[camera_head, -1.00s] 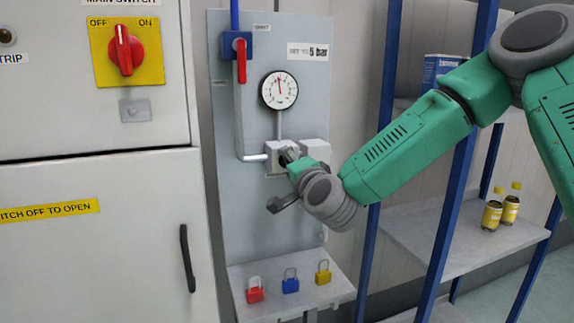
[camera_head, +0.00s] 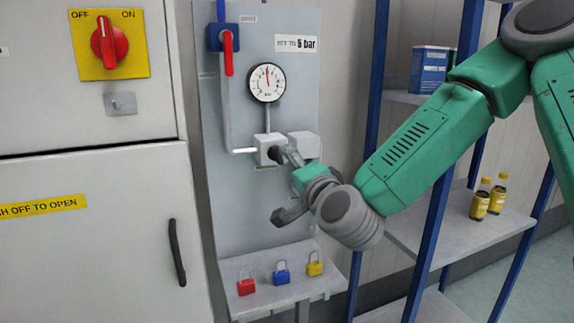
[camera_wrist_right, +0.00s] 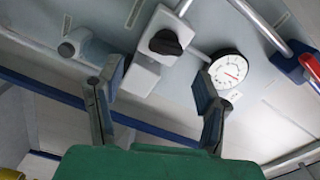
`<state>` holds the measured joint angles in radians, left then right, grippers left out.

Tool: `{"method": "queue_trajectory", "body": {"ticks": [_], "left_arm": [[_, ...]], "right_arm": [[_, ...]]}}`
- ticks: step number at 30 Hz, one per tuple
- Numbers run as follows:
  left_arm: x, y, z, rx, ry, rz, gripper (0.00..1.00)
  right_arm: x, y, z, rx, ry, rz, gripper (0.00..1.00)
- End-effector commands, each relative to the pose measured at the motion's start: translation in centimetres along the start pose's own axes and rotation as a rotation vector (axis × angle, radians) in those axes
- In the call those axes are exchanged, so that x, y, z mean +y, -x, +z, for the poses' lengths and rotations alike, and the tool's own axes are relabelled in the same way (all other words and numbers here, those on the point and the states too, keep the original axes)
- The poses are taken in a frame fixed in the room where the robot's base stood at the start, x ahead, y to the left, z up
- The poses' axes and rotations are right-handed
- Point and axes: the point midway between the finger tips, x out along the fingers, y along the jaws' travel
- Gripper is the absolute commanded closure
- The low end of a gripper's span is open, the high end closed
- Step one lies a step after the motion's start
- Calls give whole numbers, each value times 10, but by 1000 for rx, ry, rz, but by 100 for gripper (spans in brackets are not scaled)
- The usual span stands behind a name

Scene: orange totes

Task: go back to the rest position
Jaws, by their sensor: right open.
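My right gripper (camera_head: 280,185) is in front of the grey panel (camera_head: 225,190), on the right arm that comes in from the right. In the right wrist view, its two fingers (camera_wrist_right: 160,88) are spread apart with nothing between them. Beyond them is the regulator block with a black knob (camera_wrist_right: 166,42). In the head view the upper finger overlaps the regulator block (camera_head: 265,150); the wrist view shows the knob clear of both fingers. My left gripper is not in view.
A pressure gauge (camera_head: 267,82) and a red-handled valve (camera_head: 228,52) are on the panel. A small shelf (camera_head: 310,289) below holds red, blue and yellow padlocks. A blue-posted rack (camera_head: 440,225) with bottles stands right, close to my right arm. A cabinet (camera_head: 80,240) stands left.

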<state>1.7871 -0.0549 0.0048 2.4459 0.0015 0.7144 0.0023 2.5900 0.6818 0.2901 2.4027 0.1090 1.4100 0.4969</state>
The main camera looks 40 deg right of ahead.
Motion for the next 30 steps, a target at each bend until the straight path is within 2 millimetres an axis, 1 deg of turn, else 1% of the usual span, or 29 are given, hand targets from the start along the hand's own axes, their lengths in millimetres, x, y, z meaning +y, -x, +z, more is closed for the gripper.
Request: {"method": "queue_trajectory", "body": {"ticks": [14,16,17,18,20,23,24,26,27,29,30], "left_arm": [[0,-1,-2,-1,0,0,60],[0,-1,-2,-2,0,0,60],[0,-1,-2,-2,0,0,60],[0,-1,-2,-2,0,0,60],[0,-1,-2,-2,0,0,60],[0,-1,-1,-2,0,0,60],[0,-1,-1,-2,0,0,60],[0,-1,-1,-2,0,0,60],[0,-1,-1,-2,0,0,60],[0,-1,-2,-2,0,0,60],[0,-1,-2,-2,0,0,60]], "right_arm": [[-1,0,0,0,1,-1,40],[2,1,3,-7,10,5,40],[6,1,6,-15,21,12,40],[13,2,12,-33,44,27,40],[32,4,27,-80,100,63,40],[82,16,62,-203,245,156,40],[106,25,77,-265,313,201,40],[145,42,99,-366,418,269,40],[170,55,111,-434,486,312,40],[207,78,127,-541,585,374,40],[231,96,136,-614,649,415,40]]}}
